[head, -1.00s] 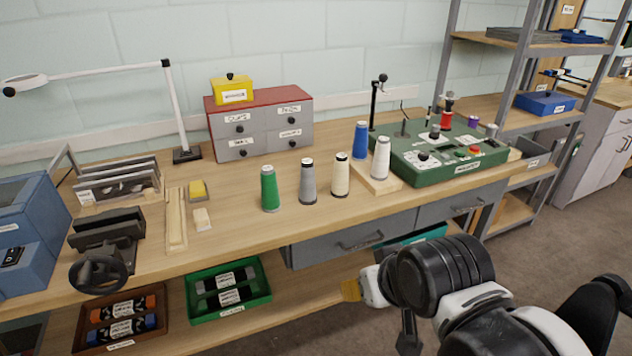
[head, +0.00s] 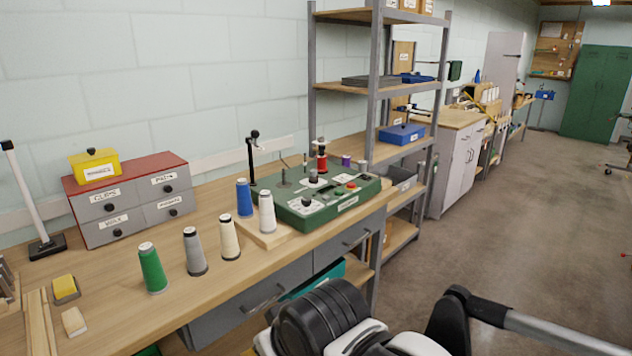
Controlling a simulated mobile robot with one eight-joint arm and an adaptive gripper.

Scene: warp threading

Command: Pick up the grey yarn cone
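The grey yarn cone (head: 194,252) stands upright on the wooden workbench (head: 115,268) in the head view. It is between the green cone (head: 152,270) on its left and the cream cone (head: 229,238) on its right, with small gaps. Nothing covers it. My arm shows at the bottom right, in front of the bench and apart from the cones. My gripper itself is outside the picture.
A blue cone (head: 244,198) and a white cone (head: 266,212) stand on a wooden board beside a green machine (head: 325,207). A grey drawer box with a red top (head: 130,200) stands behind. Open floor (head: 500,225) lies to the right.

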